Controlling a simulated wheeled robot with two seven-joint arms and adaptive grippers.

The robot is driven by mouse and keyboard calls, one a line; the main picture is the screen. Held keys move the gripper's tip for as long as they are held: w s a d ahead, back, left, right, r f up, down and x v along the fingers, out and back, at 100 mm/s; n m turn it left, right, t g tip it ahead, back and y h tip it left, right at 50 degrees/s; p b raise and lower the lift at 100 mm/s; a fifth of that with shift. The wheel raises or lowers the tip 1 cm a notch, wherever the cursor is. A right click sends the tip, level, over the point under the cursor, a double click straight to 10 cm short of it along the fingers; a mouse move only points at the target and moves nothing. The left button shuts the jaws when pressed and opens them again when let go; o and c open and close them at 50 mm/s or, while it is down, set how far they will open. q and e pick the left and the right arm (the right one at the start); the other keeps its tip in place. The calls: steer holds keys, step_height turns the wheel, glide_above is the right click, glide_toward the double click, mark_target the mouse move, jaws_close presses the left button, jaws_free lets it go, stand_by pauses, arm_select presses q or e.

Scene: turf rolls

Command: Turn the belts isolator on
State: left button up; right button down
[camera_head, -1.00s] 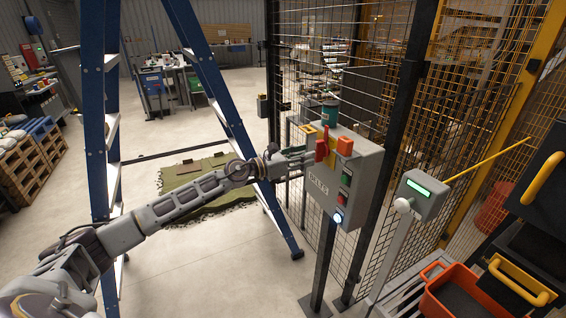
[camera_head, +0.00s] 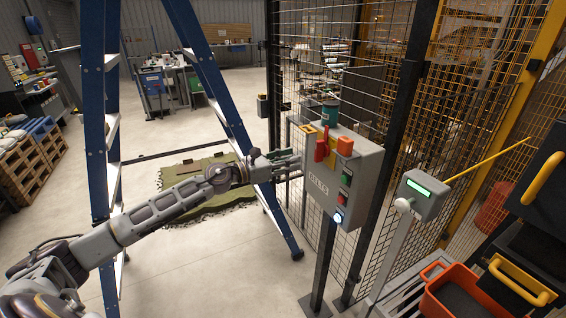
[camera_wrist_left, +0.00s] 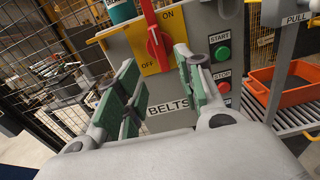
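The belts isolator is a red handle (camera_wrist_left: 156,42) on a yellow plate (camera_wrist_left: 176,38) in the left wrist view. The handle stands nearly upright, its upper end beside the ON label; OFF is by its lower left. In the head view the handle (camera_head: 320,150) is on the grey BELTS box (camera_head: 318,183). My left gripper (camera_head: 296,164) is just left of the box, apart from the handle. In the left wrist view its green-padded fingers (camera_wrist_left: 157,72) are spread and empty, with the handle beyond the gap. My right gripper is not in view.
Green START (camera_wrist_left: 222,53) and red STOP (camera_wrist_left: 223,87) buttons sit right of the isolator. A teal cup-like item (camera_head: 329,113) is on top of the box. A blue ladder (camera_head: 215,85) stands left of it, mesh fencing behind. A post with a green display (camera_head: 418,190) stands right.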

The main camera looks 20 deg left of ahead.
arm_select(q)
steer(key=shift+v, duration=0.9)
steer(key=shift+a+f, duration=0.1)
